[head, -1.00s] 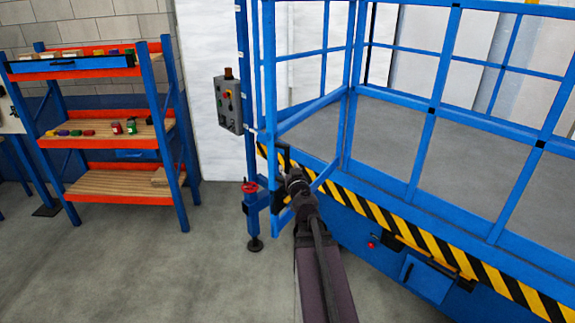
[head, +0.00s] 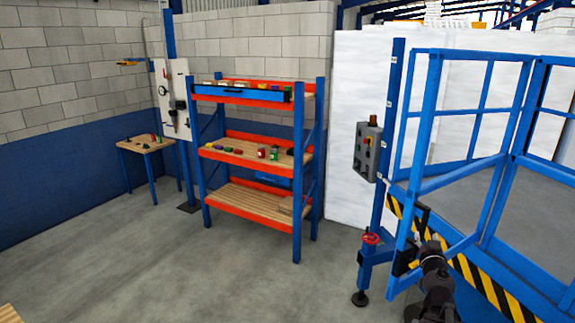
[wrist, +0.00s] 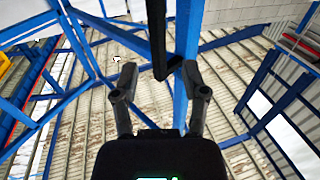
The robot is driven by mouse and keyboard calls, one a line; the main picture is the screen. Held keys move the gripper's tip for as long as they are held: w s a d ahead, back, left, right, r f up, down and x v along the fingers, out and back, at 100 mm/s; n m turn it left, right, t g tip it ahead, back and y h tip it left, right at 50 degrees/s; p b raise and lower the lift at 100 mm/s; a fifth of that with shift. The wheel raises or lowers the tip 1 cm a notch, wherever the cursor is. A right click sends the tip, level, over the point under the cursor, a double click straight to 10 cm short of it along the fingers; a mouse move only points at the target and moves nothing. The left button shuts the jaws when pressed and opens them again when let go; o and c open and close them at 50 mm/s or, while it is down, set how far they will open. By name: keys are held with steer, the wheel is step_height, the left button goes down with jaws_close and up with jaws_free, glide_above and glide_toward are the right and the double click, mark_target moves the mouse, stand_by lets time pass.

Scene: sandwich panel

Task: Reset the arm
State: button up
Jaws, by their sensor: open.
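My gripper (wrist: 159,78) is open in the wrist view, its two dark fingers spread apart. I see nothing held between them. A black bar (wrist: 157,35) and a blue post (wrist: 187,50) stand beyond the fingertips; I cannot tell how far off they are. In the head view my dark arm (head: 435,275) is at the lower right, in front of the blue gate frame (head: 428,130) of the platform. The gripper's fingers are too small to make out there.
A control box (head: 368,150) and a red handwheel (head: 371,238) are on the blue post left of the gate. A blue and orange shelf (head: 250,202) holds small items. A small table (head: 143,146) stands at far left. The floor (head: 180,270) in front is clear.

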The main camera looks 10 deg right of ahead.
steer(key=s+a+f+m+g+b, duration=0.1)
steer(key=a+f+g+b, duration=0.45)
steer(key=f, duration=0.65)
steer(key=s+a+f+m+g+b, duration=0.1)
steer(key=a+f+g+b, duration=0.5)
steer(key=f, duration=0.5)
steer(key=s+a+f+n+g+y+b, duration=0.2)
steer(key=a+f, duration=0.4)
steer(key=a, duration=0.4)
steer(key=s+a+f+n+g+y+b, duration=0.3)
steer(key=s+a+f, duration=0.3)
steer(key=a, duration=0.5)
steer(key=shift+s+a+f+n+y+b, duration=0.25)
steer(key=shift+f+n+y+b, duration=0.25)
steer(key=shift+n+y, duration=0.3)
steer(key=shift+w, duration=0.1)
